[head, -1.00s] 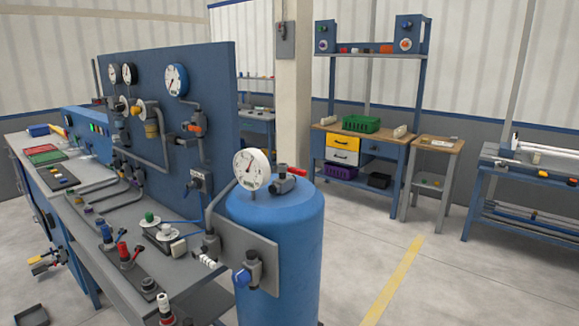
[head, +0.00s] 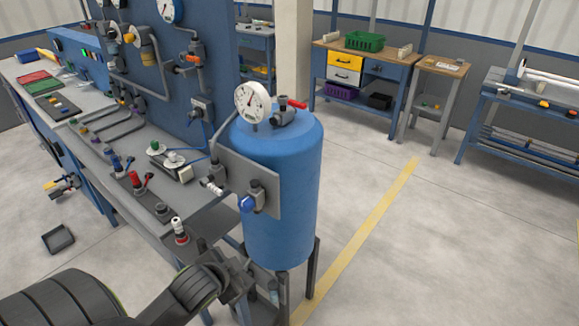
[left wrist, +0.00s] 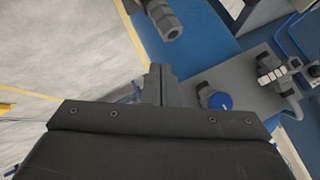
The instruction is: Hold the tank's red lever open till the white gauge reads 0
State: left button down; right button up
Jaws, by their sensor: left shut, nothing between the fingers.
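The blue tank (head: 280,190) stands on dark legs at the bench's end. The white gauge (head: 252,101) sits on its top; its needle points roughly upward, but the numbers are too small to read. The red lever (head: 297,103) is on the grey valve (head: 284,116) beside the gauge. My left gripper (head: 246,276) is low at the tank's front left, below the lever and apart from it. In the left wrist view its fingers (left wrist: 158,84) are shut and empty, with a grey fitting (left wrist: 163,20) and the tank (left wrist: 205,25) beyond. My right gripper is not in view.
A grey plate (head: 232,182) with a blue knob (head: 247,203) juts out at the tank's left. The workbench (head: 120,185) with pipes and valves extends left. The floor right of the tank is clear to a yellow line (head: 375,215).

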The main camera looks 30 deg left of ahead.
pick_arm(q)
jog(key=w+a+r+m+t, duration=0.1)
jog(key=w+r+m, duration=0.1)
jog(key=w+r, duration=0.1)
jog(key=w+a+r+m+t, duration=0.2)
jog(key=w+r, duration=0.1)
jog(key=w, duration=0.1)
jog(key=w+a+r+m+t, duration=0.2)
jog(key=w+r, duration=0.2)
jog(key=shift+w+r+h, duration=0.1)
jog(key=shift+w+h, duration=0.2)
jog(key=shift+w, duration=0.05)
jog(key=w+a+r+m+t+h, duration=0.1)
jog(key=w+r+m+t+h, duration=0.1)
jog(key=w+r+m, duration=0.2)
jog(key=w+a+r+m+t+h, duration=0.1)
jog(key=w+r+m+t+h, duration=0.1)
jog(key=r, duration=0.9)
jog(key=shift+w+a+r+m, duration=0.25)
jog(key=shift+w+m, duration=0.65)
jog(key=shift+m, duration=0.3)
jog(key=shift+w+f, duration=0.1)
jog(key=p, duration=0.2)
send_near(297, 106)
jog(key=w, duration=0.5)
jog(key=shift+w+d, duration=0.1)
jog(key=shift+d, duration=0.15)
jog(key=shift+w, duration=0.75)
jog(key=shift+f, duration=0.1)
